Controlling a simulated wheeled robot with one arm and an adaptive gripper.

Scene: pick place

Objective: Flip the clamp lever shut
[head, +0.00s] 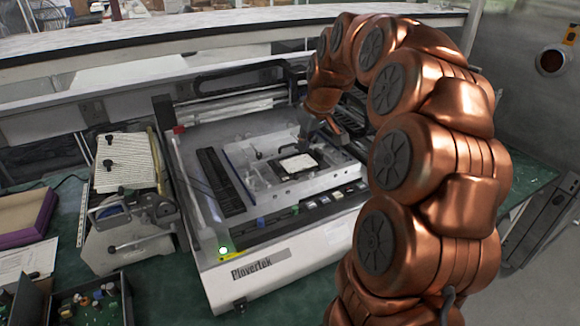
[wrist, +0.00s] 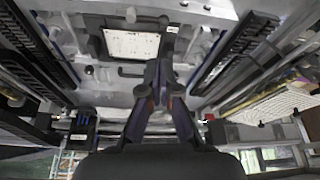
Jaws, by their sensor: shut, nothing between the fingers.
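A white square plate in a dark frame (head: 298,164) lies in the middle of the machine bed; in the wrist view the white plate (wrist: 131,44) is at the top. A small dark curved handle (head: 268,154), which looks like the clamp lever, sits just left of the frame in the head view. I cannot clearly tell whether it is raised or folded down. My gripper (head: 302,143) is above the bed, close to the frame's far side. In the wrist view my gripper's fingertips (wrist: 158,64) are together and empty, beside the frame. Whether they touch anything is unclear.
A black slotted rack (head: 220,181) lies left of the plate. The machine's front panel (head: 290,262) faces me. A fixture with a cream board (head: 124,162) and a box of small parts (head: 92,303) stand left. A rail crosses the bed's back.

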